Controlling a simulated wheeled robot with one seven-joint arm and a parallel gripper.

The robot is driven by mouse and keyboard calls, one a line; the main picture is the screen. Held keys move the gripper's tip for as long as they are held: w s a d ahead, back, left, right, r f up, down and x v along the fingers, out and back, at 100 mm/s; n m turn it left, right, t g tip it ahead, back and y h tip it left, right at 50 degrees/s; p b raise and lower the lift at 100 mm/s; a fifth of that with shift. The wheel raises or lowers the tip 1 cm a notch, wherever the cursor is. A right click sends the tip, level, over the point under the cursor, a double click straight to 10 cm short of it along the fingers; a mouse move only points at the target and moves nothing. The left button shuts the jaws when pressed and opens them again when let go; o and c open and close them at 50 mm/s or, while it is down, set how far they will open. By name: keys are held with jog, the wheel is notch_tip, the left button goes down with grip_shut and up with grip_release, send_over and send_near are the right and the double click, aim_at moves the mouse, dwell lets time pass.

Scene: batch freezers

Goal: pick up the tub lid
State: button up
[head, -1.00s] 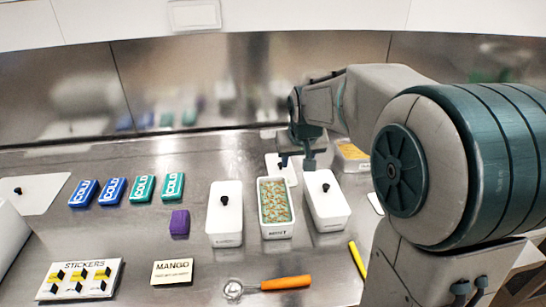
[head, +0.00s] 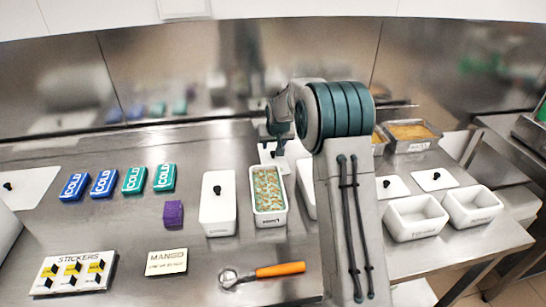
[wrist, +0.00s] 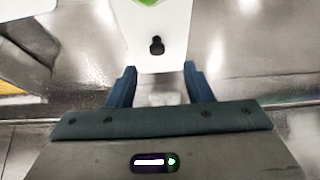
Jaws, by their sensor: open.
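A white tub lid (head: 267,157) with a black knob lies flat on the steel counter, just behind an open white tub (head: 270,219) of green-orange filling. My gripper (head: 279,148) is over the lid's right side in the head view and hides part of it. In the wrist view the lid (wrist: 178,48) lies ahead of my open gripper (wrist: 160,80). Its knob (wrist: 156,45) is beyond the fingertips, roughly centred between them. Nothing is held. A green edge of the filling shows at the top of the wrist view.
A closed white tub (head: 217,214) stands left of the open one; another is mostly hidden by my arm. Cold packs (head: 104,183), a purple block (head: 173,214), a MANGO card (head: 166,262) and an orange-handled scoop (head: 280,269) lie around. Empty tubs (head: 416,231) stand right.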

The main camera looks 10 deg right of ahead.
aim_at(273, 152)
jog(key=shift+d+p+x, duration=0.2)
jog(key=shift+p+x, duration=0.75)
jog(key=shift+x, duration=2.5)
jog(key=shift+r, duration=0.1)
grip_shut()
